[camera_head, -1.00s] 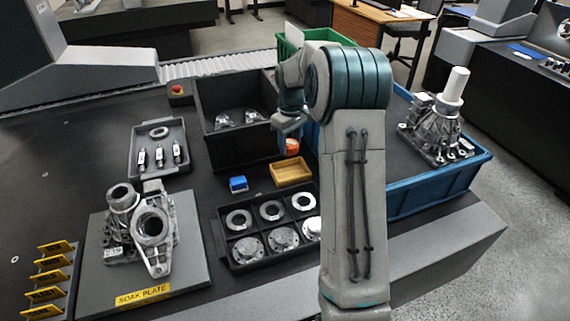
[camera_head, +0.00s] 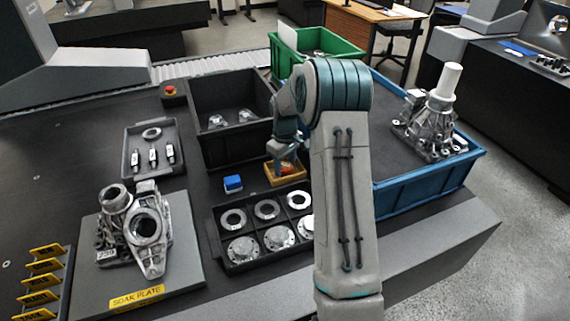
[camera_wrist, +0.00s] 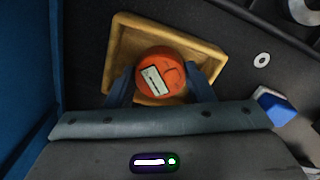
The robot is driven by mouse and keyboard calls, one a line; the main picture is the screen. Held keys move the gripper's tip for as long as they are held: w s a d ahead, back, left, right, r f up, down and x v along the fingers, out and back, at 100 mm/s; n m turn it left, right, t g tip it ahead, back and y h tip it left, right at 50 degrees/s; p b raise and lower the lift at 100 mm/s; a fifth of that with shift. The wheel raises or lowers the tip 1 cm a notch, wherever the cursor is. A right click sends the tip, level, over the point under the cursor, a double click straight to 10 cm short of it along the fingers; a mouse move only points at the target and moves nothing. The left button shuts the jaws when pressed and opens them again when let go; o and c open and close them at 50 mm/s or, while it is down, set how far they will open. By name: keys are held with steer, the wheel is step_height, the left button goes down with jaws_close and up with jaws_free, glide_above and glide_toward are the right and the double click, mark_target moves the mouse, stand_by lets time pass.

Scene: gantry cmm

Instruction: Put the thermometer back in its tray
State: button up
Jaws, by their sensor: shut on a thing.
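The thermometer (camera_wrist: 162,76) is an orange round body with a small pale label, seen from above in the wrist view. My gripper (camera_wrist: 161,88) is shut on it, one finger on each side. The tray (camera_wrist: 122,52) is a small yellow open box, and the thermometer shows over its inside. In the head view the tray (camera_head: 297,178) lies on the dark table, with my gripper (camera_head: 286,166) and the orange thermometer at it. I cannot tell whether the thermometer touches the tray floor.
A blue block (camera_head: 233,184) lies left of the tray. A dark compartment tray (camera_head: 222,262) with metal rings and flanges is in front. A black bin (camera_head: 205,150) stands behind, and a large blue bin (camera_head: 425,195) stands to the right.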

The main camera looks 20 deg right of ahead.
mark_target(285, 166)
steer(key=o, duration=1.1)
steer(key=shift+f, duration=0.15)
step_height(285, 166, up, 12)
steer(key=p, duration=0.1)
steer(key=s+a+r+m+t, duration=0.1)
steer(key=s+a+r, duration=0.3)
steer(key=s, duration=0.3)
steer(key=s+a+r+m, duration=0.1)
steer(key=s+a+r, duration=0.25)
steer(key=s, duration=0.25)
steer(key=s+a+m, duration=0.1)
steer(key=s, duration=0.5)
steer(key=s+a+f+m, duration=0.1)
steer(key=s+a, duration=0.1)
steer(key=s, duration=0.4)
steer(key=s+a+f+m+t, duration=0.1)
steer(key=s+a, duration=0.1)
steer(key=s, duration=0.4)
steer(key=shift+s+a+f, duration=0.15)
steer(key=shift+s+f, duration=0.05)
